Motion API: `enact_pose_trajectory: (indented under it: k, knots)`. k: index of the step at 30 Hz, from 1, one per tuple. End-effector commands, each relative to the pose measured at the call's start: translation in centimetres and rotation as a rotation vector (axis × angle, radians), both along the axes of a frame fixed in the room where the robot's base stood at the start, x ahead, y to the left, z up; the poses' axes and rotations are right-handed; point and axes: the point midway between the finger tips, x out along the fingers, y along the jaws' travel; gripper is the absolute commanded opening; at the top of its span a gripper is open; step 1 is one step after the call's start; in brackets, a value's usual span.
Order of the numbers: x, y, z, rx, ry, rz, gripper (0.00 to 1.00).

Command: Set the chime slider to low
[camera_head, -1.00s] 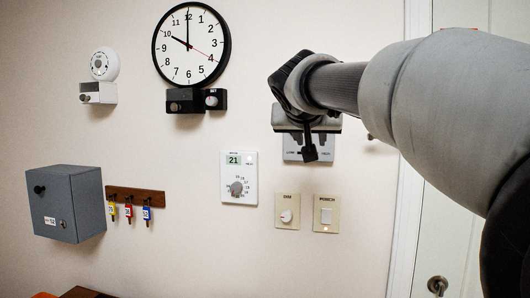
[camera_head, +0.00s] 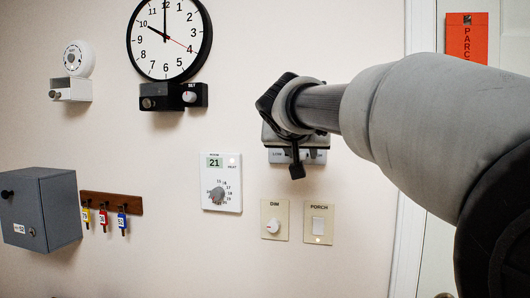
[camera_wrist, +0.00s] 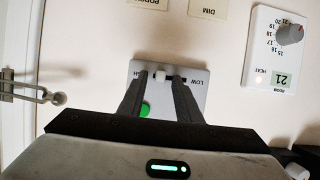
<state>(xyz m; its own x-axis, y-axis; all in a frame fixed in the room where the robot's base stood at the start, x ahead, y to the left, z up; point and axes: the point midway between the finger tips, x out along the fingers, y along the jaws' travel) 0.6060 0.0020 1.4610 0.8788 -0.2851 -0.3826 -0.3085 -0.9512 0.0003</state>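The chime slider plate (camera_wrist: 194,103) is a light grey panel on the wall, seen upside down in the wrist view. It has LOW at its right and a partly hidden HIGH label at its left. The white slider knob (camera_wrist: 160,75) sits near the middle of the slot. My gripper (camera_wrist: 159,79) is open, with its dark fingers reaching to either side of the knob; I cannot tell whether they touch it. A green round spot shows beside the left finger. In the head view, my gripper (camera_head: 297,152) covers most of the plate (camera_head: 318,157).
A dimmer plate (camera_head: 275,220) and a porch switch (camera_head: 319,223) sit below, and a thermostat (camera_head: 221,182) to the left. A clock (camera_head: 169,38), key rack (camera_head: 112,202) and grey box (camera_head: 40,210) are further left. A door frame (camera_head: 409,230) stands right.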

Motion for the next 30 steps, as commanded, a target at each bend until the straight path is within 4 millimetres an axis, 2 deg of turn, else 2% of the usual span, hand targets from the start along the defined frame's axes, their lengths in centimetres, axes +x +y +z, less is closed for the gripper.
enact_pose_trajectory:
  k: [5, 10, 17, 24, 30]
  knots:
    - [0.0, 0.0, 0.0, 0.0, 0.0, 0.0, 0.3]
    - [0.0, 0.0, 0.0, 0.0, 0.0, 0.0, 0.01]
    - [0.0, 0.1, 0.0, 0.0, 0.0, 0.0, 0.0]
    - [1.1, 3.2, -0.2, -0.001, -0.001, 0.003, 0.0]
    - [1.3, 3.9, 0.1, 0.001, -0.001, 0.001, 0.0]
